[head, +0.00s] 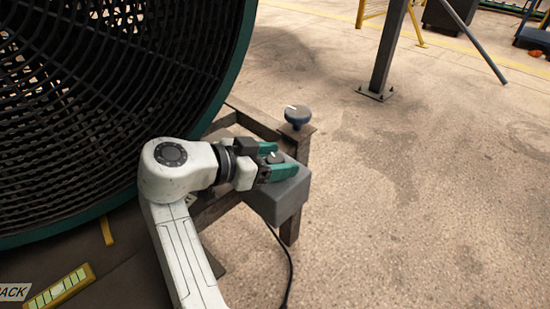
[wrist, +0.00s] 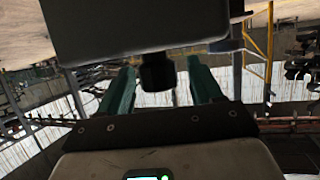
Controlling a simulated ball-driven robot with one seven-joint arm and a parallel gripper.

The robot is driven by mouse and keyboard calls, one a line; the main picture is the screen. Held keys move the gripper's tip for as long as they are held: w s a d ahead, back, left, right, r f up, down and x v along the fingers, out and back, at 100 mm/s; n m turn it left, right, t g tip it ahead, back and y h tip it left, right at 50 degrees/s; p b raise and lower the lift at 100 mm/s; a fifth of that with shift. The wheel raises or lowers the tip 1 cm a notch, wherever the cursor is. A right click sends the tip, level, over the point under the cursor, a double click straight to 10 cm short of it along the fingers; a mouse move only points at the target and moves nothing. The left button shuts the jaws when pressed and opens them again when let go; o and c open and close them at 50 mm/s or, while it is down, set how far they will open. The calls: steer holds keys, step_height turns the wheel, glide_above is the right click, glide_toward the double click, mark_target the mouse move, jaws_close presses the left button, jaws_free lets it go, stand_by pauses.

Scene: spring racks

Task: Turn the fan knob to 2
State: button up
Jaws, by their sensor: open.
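A grey control box (head: 284,197) sits on the fan's dark frame, right of the big fan (head: 90,100). Its fan knob (head: 274,157) is small and dark with a pale mark, partly hidden by my fingers. My gripper (head: 283,162) reaches over the box from the left, with green fingers open around the knob. In the wrist view the box (wrist: 140,30) fills the top, and the black knob (wrist: 157,76) lies between the fingers, with gaps visible on both sides. The knob's setting and any numbers cannot be read.
A black cable (head: 289,270) hangs below the box. A steel post (head: 385,55) stands farther back. The concrete floor to the right is clear.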

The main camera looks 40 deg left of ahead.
steer(key=shift+r, duration=0.1)
steer(key=p+v, duration=0.3)
steer(key=v, duration=0.7)
steer(key=shift+s, duration=0.35)
steer(key=shift+a, duration=0.1)
